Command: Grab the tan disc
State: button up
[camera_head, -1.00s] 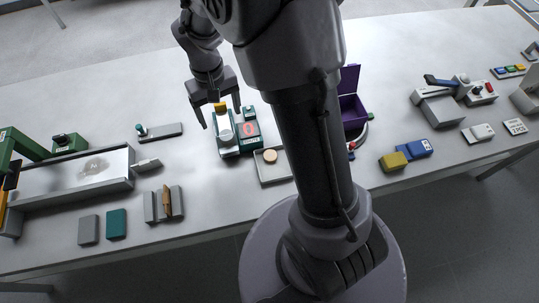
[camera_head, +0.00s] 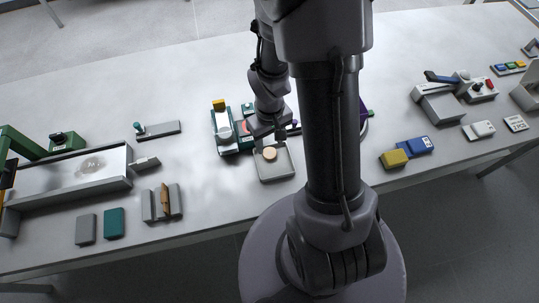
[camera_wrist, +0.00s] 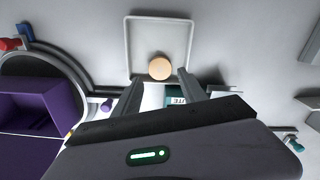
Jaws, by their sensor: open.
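In the wrist view the disc (camera_wrist: 160,68) sits near the near rim of the tray (camera_wrist: 128,40). My gripper (camera_wrist: 168,84) is open, its two fingers pointing toward the disc, with the fingertips at about the disc's near edge and no contact visible. In the head view my gripper (camera_head: 272,140) hangs just behind and above the disc; my arm partly hides it.
A purple box (camera_wrist: 36,105) is on the left in the wrist view. A yellow block (camera_head: 394,159) and a blue block (camera_head: 416,147) lie to the right. Bare table lies left of the tray.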

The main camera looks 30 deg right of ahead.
aim_at(270, 153)
notch_tip(270, 153, down, 5)
jog(key=shift+b, duration=0.85)
jog(key=shift+r, duration=0.1)
jog(key=shift+c, duration=0.3)
grip_shut()
